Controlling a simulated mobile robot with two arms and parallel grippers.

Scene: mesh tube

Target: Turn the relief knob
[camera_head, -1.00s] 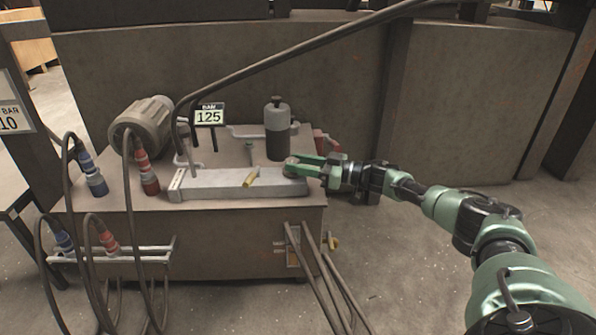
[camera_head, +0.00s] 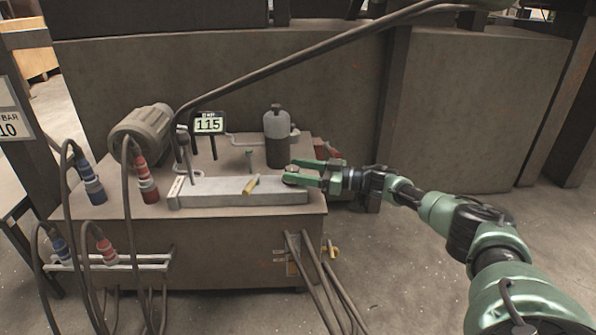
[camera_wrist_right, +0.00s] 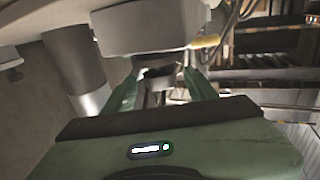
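The relief knob (camera_head: 291,169) is a small round grey knob at the right end of the pale metal block on the power unit. My right gripper (camera_head: 292,171) is at that end, its green fingers spread apart on either side of the knob. In the right wrist view the knob (camera_wrist_right: 155,72) is a dark round shape between the fingertips, with a gap visible; contact is hard to tell. The display (camera_head: 208,122) reads 115. My left gripper is not in view.
A grey-black cylinder (camera_head: 277,140) stands just behind the block, close to my right gripper. A motor (camera_head: 143,130) and hoses with red and blue couplings are at the left. A thick hose (camera_head: 300,65) arches above. Open floor lies at the right.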

